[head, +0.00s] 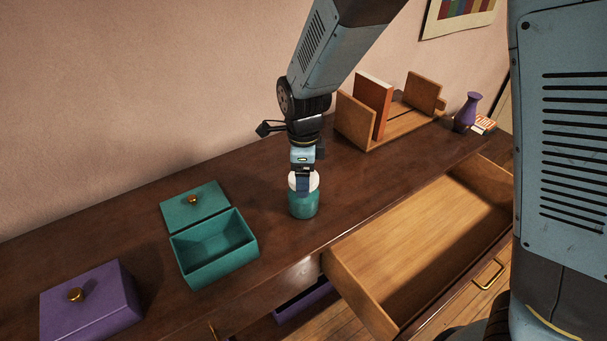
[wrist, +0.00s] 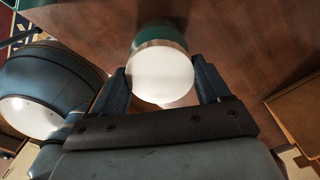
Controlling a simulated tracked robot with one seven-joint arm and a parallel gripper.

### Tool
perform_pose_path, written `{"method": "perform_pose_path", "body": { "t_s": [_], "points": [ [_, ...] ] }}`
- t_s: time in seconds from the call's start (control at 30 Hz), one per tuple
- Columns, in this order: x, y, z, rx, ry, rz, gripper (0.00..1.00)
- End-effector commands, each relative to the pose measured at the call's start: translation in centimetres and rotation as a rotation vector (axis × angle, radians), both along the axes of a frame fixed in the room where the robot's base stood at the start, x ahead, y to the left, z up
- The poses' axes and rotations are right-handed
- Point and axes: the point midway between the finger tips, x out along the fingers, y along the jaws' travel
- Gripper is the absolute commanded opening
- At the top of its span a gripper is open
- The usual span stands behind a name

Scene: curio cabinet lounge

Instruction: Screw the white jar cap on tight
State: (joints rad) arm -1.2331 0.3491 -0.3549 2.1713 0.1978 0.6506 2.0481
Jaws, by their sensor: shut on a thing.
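A teal jar (head: 304,206) stands upright on the dark wooden cabinet top. The white cap (head: 292,181) sits on the jar's mouth; how far it is threaded on cannot be told. My gripper (head: 303,184) comes down from above and is shut on the white cap. In the wrist view the cap's round white top (wrist: 161,76) shows between the two dark fingers (wrist: 163,88), one on each side. A part of the teal jar (wrist: 160,33) shows beyond the cap.
A teal box (head: 250,250) stands open to the left, its lid (head: 180,212) behind it. A purple lidded box (head: 110,318) is further left. A wooden book rack (head: 358,124) with an orange book (head: 371,105) and a purple vase (head: 468,111) are at right. An open drawer (head: 355,301) juts out in front.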

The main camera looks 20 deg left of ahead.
Motion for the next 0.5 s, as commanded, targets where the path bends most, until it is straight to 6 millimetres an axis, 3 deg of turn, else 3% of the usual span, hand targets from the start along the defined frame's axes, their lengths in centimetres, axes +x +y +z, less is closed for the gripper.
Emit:
{"method": "perform_pose_path", "body": {
  "t_s": [0.5],
  "points": [
    [-0.01, 0.04, -0.06, 0.0, 0.0, -0.572, 0.2]
  ]
}}
